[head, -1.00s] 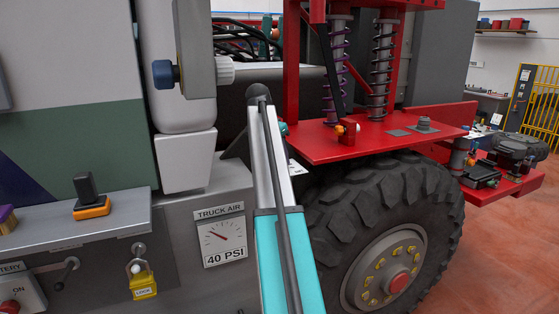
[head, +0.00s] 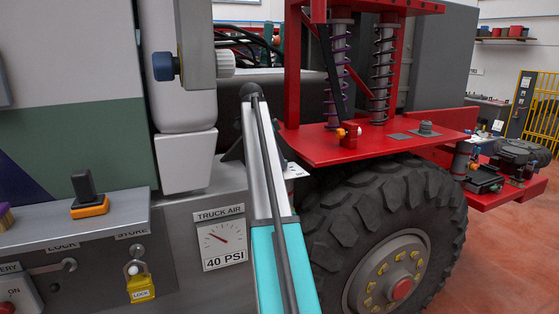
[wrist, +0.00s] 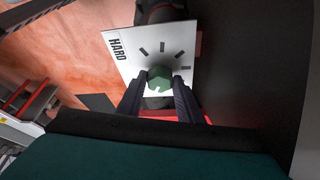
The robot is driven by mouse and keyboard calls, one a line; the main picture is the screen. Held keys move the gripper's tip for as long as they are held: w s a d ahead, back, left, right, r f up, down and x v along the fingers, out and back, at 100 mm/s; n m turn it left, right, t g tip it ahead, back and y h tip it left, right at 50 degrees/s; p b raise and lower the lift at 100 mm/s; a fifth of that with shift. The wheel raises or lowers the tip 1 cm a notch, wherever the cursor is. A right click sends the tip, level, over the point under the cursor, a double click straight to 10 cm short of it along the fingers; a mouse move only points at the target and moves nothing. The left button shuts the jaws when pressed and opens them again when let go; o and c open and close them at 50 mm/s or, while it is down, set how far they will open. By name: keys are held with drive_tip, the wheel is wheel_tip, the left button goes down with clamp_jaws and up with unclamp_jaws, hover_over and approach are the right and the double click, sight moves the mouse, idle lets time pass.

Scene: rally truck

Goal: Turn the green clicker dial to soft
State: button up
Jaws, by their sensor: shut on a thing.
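The green dial (wrist: 159,78) is a faceted knob on a white plate (wrist: 125,66) in the wrist view. The plate carries the word HARD at its left and several dark tick marks above and right of the dial. No SOFT word shows; the lower part of the plate is covered by my fingers. A small pale mark shows near the dial's lower edge. My gripper (wrist: 159,88) is shut on the dial, one dark finger on each side. In the head view my arm hides the dial and gripper; a bit of white plate (head: 295,171) shows beside it.
A large black tyre (head: 345,225) and a red platform (head: 385,138) with spring shocks lie right of my arm. The truck's grey side with a TRUCK AIR gauge (head: 223,240) is to the left. A dark surface (wrist: 245,70) stands close on the wrist view's right.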

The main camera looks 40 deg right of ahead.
drive_tip(key=shift+a, duration=0.1)
drive_tip(key=o, duration=1.1)
drive_tip(key=shift+c, duration=0.2)
drive_tip(key=shift+r, duration=0.1)
drive_tip(key=p+v, duration=0.7)
drive_tip(key=shift+w+a+r, duration=0.1)
idle(0.6)
